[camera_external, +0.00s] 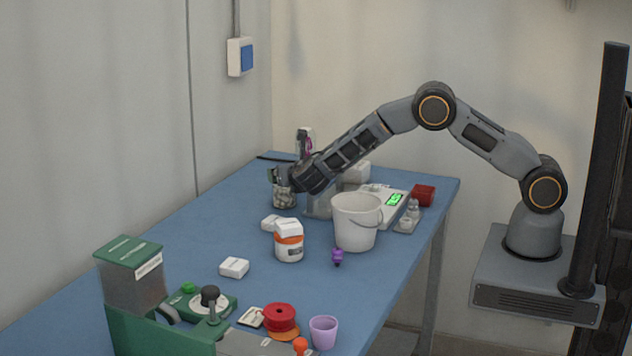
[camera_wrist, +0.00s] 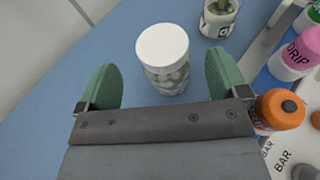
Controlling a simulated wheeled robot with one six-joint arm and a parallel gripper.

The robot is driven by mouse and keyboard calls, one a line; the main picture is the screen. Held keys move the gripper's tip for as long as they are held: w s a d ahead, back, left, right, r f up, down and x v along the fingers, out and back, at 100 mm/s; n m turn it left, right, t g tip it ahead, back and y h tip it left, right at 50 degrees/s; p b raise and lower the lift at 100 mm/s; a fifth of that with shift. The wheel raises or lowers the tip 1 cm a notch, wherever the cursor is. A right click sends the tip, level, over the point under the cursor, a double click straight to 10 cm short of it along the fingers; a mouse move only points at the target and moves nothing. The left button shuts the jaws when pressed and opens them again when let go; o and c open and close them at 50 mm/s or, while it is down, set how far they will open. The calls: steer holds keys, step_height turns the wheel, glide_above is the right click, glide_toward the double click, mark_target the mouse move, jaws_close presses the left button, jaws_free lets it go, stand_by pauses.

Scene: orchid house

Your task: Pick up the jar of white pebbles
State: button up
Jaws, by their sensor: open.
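The jar of white pebbles (camera_wrist: 168,78) stands upright on the blue bench in the wrist view, with a white round lid and pale stones showing through its clear side. My gripper (camera_wrist: 160,62) is open, with one green finger to the left of the jar and one to the right. Gaps show between the jar and both fingers. In the external view my gripper (camera_external: 274,176) is low at the far part of the bench, by a clear jar of pale stones (camera_external: 285,198). The arm's end partly hides that jar's top.
In the wrist view, a small pot with a green plant (camera_wrist: 216,24) stands just beyond the jar; a pink bottle (camera_wrist: 292,58) and orange-topped bottle (camera_wrist: 280,110) are at right. In the external view, a white bucket (camera_external: 356,224) and orange-banded tub (camera_external: 289,246) stand nearer.

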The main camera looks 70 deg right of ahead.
steer(key=shift+p+x, duration=0.75)
steer(key=shift+x, duration=1.8)
steer(key=shift+s, duration=0.1)
steer(key=shift+c, duration=0.3)
steer(key=c, duration=1.2)
